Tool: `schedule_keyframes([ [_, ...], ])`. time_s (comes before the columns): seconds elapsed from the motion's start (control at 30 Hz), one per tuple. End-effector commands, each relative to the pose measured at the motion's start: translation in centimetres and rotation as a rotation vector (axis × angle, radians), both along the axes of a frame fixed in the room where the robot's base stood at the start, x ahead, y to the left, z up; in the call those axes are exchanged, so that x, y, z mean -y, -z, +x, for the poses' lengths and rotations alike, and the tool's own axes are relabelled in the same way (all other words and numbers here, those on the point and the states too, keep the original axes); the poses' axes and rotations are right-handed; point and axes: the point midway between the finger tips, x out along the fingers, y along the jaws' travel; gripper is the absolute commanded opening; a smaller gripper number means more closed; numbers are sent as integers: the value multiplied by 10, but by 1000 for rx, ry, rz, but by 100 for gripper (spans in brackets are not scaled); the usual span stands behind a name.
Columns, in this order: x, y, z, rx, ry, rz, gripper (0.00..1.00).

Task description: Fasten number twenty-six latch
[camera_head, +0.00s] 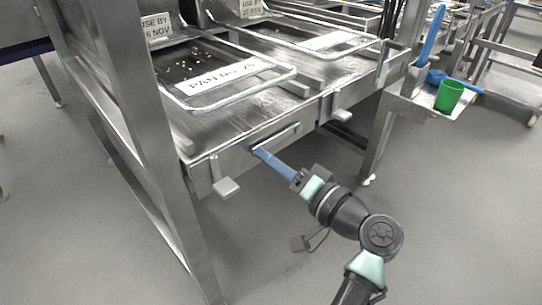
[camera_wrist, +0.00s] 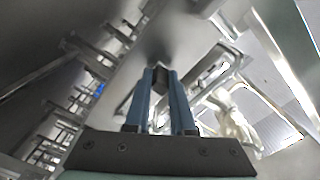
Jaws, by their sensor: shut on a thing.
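A pan with a clear lid and a label reading "PAN No 2", last digit unclear (camera_head: 228,78), sits in the near bay of the steel bench. Below it, a steel front panel carries a bar handle (camera_head: 282,134). A latch-like steel tab (camera_head: 226,187) hangs below the panel's left end, and another (camera_head: 342,115) hangs to its right. My gripper (camera_head: 258,150), with blue fingers, is at the left end of the bar handle and looks shut on it. In the wrist view my gripper (camera_wrist: 160,72) has its fingertips close together at a dark grey piece; the exact grip is unclear.
A steel post (camera_head: 130,130) stands close on the left. A second pan bay (camera_head: 310,35) lies behind. A small side shelf (camera_head: 415,105) holds a green cup (camera_head: 448,96) and blue utensils. The grey floor in front is clear.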

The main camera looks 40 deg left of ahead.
Motion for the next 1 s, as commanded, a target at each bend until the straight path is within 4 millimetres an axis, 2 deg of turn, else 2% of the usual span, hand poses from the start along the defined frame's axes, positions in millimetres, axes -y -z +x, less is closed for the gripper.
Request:
schedule_keyframes([
  [0.37,1,-29,2,-172,0,14,0],
  [0.67,2,-60,12,-447,2,36,0],
  [1.0,3,-86,34,-767,1,63,0],
])
